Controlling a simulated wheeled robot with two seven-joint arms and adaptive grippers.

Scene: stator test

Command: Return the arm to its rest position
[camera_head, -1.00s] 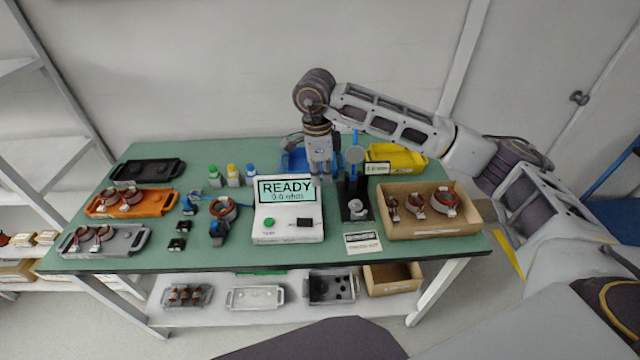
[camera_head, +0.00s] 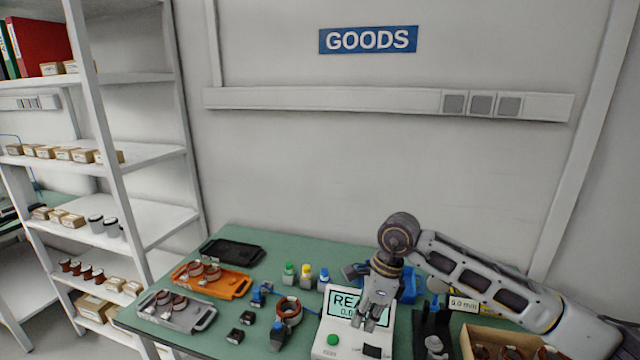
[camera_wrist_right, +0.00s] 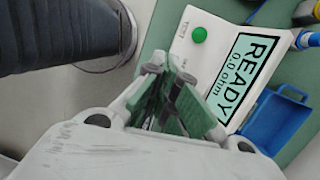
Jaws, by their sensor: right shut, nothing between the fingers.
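My right arm comes in from the right in the head view. Its gripper (camera_head: 367,318) points down in front of the white tester (camera_head: 335,340) and partly hides the tester's display. The fingers are shut and empty. In the right wrist view the gripper (camera_wrist_right: 172,80) shows its fingertips together beside the tester (camera_wrist_right: 200,58), whose screen reads READY 0.0 ohm. I cannot tell whether the fingers touch the tester. My left gripper is not in view.
On the green table (camera_head: 270,240) are an orange tray (camera_head: 235,285) and a grey tray (camera_head: 200,318) with copper-wound parts, and an empty black tray (camera_head: 232,252). A stand (camera_head: 432,330) and cardboard box (camera_head: 480,340) are right of the tester. Shelves (camera_head: 160,160) stand left.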

